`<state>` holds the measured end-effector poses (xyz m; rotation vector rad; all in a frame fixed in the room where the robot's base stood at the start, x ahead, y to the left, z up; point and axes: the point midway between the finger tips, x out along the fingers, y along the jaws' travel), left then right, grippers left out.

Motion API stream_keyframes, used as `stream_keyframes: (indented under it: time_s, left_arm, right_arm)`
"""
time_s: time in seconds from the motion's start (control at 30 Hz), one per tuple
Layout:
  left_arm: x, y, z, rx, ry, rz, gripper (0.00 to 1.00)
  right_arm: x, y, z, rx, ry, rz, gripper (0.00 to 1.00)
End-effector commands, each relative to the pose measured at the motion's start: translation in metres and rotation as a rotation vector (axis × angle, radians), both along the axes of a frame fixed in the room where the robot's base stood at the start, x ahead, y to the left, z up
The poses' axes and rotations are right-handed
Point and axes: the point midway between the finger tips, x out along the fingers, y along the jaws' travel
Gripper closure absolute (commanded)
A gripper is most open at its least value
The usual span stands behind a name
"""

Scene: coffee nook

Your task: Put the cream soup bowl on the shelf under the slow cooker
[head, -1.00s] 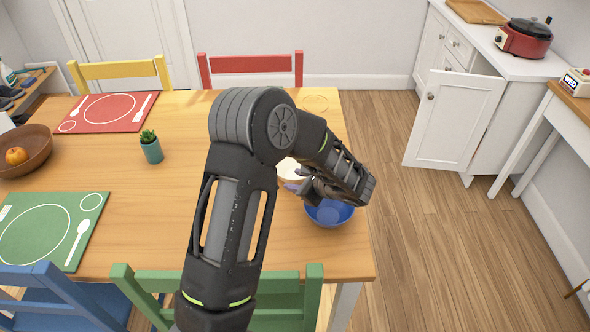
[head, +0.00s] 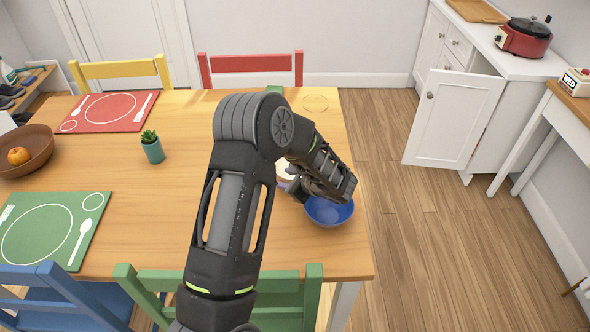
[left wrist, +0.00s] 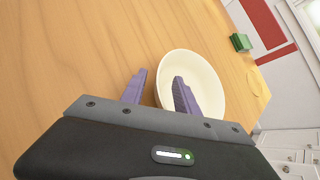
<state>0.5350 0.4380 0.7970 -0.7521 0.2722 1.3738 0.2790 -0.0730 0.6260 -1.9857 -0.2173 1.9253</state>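The cream soup bowl (head: 285,172) stands on the wooden table, mostly hidden behind my left arm in the head view. It shows whole-rimmed and empty in the left wrist view (left wrist: 205,78). My left gripper (left wrist: 159,78) is open, its purple fingers on either side of the bowl's near-left rim, one over the inside and one outside. I cannot tell whether they touch it. The red slow cooker (head: 523,40) stands on the white counter at the upper right. Below it a white cabinet door (head: 452,118) hangs open; the shelf inside is hidden. My right gripper is not in view.
A blue bowl (head: 329,211) sits close to the cream bowl near the table's right edge. A green block (left wrist: 241,42) stands farther back. A potted plant (head: 152,148) and wooden bowl (head: 36,143) are left. Open floor (head: 420,230) lies between table and cabinet.

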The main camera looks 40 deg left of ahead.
Motion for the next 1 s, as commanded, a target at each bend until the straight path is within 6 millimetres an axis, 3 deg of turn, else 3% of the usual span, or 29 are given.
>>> stream_keyframes:
  time_s: [0.13, 0.57, 1.0]
  left_arm:
    - [0.0000, 0.0000, 0.0001, 0.000, 0.000, 0.000, 0.64]
    - [-0.0001, -0.0002, 0.0001, 0.000, 0.000, 0.000, 0.99]
    - [-0.0007, -0.0006, -0.0011, -0.002, 0.003, 0.000, 1.00]
  right_arm:
    - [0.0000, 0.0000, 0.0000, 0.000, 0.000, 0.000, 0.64]
    - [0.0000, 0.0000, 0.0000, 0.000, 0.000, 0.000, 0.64]
    - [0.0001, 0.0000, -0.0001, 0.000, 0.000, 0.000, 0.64]
